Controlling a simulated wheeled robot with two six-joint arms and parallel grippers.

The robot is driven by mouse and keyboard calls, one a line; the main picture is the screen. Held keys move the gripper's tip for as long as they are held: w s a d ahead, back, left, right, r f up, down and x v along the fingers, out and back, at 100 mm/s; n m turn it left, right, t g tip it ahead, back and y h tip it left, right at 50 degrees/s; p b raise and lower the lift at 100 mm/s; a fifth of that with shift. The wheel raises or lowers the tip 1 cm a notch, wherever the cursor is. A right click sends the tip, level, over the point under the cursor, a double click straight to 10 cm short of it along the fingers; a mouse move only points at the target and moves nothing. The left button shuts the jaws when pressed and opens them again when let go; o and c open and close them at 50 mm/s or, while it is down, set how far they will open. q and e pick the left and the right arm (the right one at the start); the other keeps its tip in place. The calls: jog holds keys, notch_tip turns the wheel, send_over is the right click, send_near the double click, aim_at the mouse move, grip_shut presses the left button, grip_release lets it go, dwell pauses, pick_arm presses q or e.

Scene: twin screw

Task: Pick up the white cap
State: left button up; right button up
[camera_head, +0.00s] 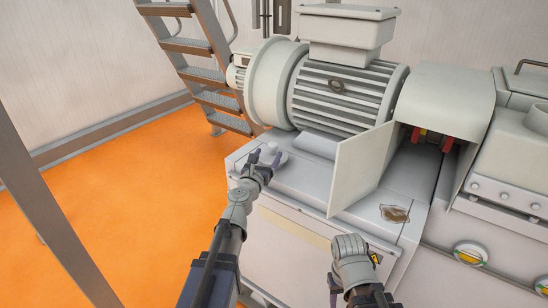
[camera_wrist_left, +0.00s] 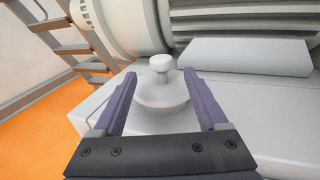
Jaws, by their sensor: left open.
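The white cap (camera_wrist_left: 162,92) is a round disc with a knob on top. It stands upright on the pale machine top, and in the head view (camera_head: 270,150) it is small and partly covered by my gripper. My left gripper (camera_wrist_left: 158,92) is open, with its two purple fingers on either side of the cap in the wrist view. I cannot tell whether the fingers touch it. In the head view my left gripper (camera_head: 265,160) is at the left end of the machine top. My right arm's wrist shows at the lower right; its fingers are not visible.
A large ribbed motor (camera_head: 340,90) stands behind the cap. A metal stair (camera_head: 205,75) stands at the back left. The orange floor (camera_head: 130,190) is clear.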

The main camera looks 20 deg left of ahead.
aim_at(272, 149)
pick_arm(q)
jog(key=shift+w+d+r, duration=0.1)
jog(key=shift+w, duration=1.4)
jog(key=shift+w+d, duration=0.1)
jog(key=shift+w, duration=1.35)
jog(key=shift+c, duration=0.4)
grip_shut()
